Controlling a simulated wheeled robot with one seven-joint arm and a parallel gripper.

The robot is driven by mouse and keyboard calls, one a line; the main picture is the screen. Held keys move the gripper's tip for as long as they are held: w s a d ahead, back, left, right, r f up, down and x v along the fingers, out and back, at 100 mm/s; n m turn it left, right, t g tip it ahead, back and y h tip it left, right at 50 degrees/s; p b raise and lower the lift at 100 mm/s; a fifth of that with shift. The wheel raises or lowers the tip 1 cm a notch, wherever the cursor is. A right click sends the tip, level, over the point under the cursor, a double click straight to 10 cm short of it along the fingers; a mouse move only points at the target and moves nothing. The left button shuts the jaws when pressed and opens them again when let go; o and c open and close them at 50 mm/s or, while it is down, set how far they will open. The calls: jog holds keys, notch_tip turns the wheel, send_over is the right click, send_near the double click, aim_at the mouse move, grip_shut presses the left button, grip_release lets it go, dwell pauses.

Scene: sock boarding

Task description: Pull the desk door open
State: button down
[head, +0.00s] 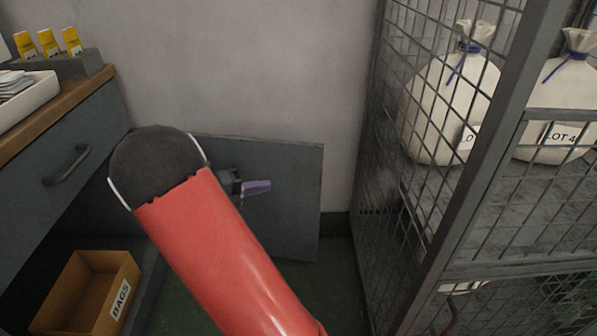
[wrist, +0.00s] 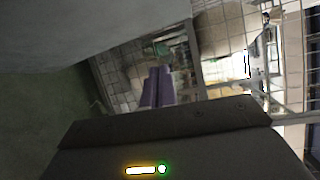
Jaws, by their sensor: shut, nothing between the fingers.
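The desk door (head: 295,200) is a flat dark grey panel. It stands open in the head view, swung out from the far end of the desk (head: 50,135), with its broad face towards me. My gripper (head: 262,187), with purple fingers, is shut and empty in front of that face; I cannot tell whether it touches. My red and dark arm hides the door's left and lower part. No door handle is visible. In the wrist view the purple fingers (wrist: 157,86) are together with nothing between them, below a grey flat surface at the upper left.
A box labelled BAGS (head: 72,300) sits in the open compartment under the drawer with its dark handle (head: 66,166). A wire cage (head: 440,230) holding white sacks (head: 450,105) stands on the right. Green floor shows between door and cage.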

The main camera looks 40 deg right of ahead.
jog(key=s+n+t+h, duration=0.2)
jog(key=n, duration=0.1)
jog(key=b, duration=0.3)
send_near(313, 159)
jog(key=s+d, duration=0.2)
jog(key=s, duration=0.1)
jog(key=w+d, duration=0.1)
jog(key=d, duration=0.2)
jog(key=shift+w+f, duration=0.1)
jog(key=shift+w, duration=0.3)
jog(key=shift+w+d, duration=0.25)
jog(key=shift+d, duration=0.1)
